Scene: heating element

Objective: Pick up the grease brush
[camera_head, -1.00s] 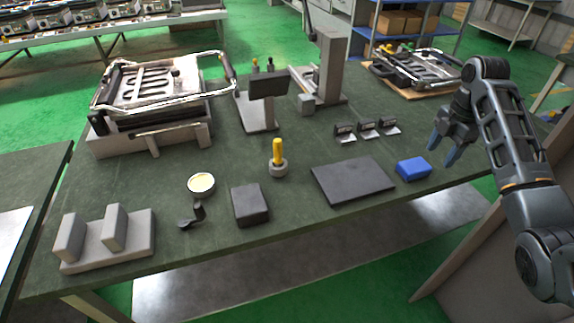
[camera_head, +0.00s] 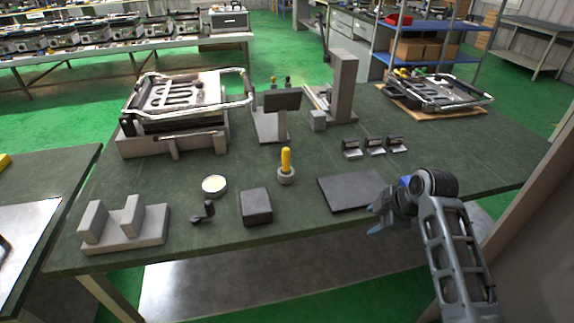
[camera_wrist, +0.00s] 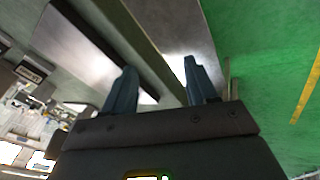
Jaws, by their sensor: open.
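A yellow-handled tool (camera_head: 286,158), which looks like the grease brush, stands upright in a round grey holder (camera_head: 286,176) in the middle of the table. Its lower end is hidden in the holder. My gripper (camera_head: 374,219) is at the table's front edge, to the right of and nearer than the tool, by the dark flat plate. In the wrist view my gripper (camera_wrist: 157,78) shows two spread fingers with nothing between them. The tool cannot be made out in the wrist view.
A tin of cream-coloured paste (camera_head: 214,185), a small black part (camera_head: 204,213) and a dark block (camera_head: 256,206) lie left of the holder. A dark plate (camera_head: 348,190) lies right of it. A grey stand (camera_head: 275,118) rises behind.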

